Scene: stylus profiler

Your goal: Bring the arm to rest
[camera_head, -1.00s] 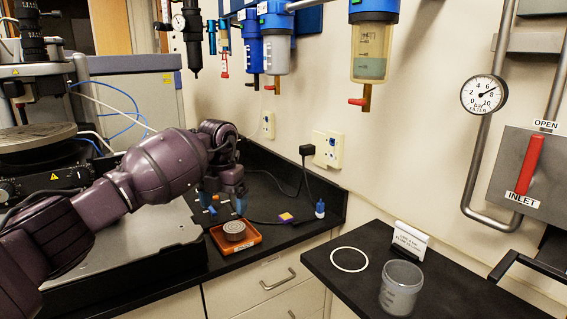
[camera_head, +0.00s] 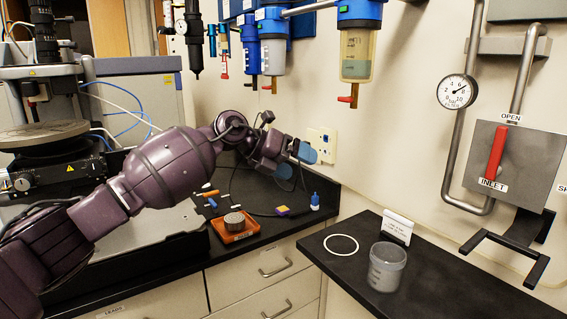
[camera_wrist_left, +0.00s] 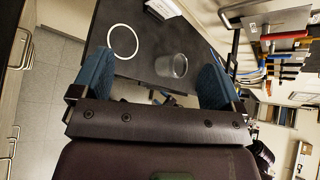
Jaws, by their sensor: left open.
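My left arm (camera_head: 165,162) comes in from the left and reaches across the back counter. My left gripper (camera_head: 296,161) is raised in front of the wall near the outlet, with its blue fingertips apart and nothing between them. In the left wrist view the gripper (camera_wrist_left: 150,85) also shows open and empty. Beyond its fingers lie the side counter, a white ring and a clear cup. My right gripper is not in view.
An orange tray (camera_head: 217,235) holding a grey ribbed disc (camera_head: 235,221) stands on the back counter. A clear cup (camera_head: 387,268), a white ring (camera_head: 341,244) and a sign (camera_head: 397,226) stand on the right counter. Filter bowls (camera_head: 357,52) hang above; a red-handled valve panel (camera_head: 515,165) is at right.

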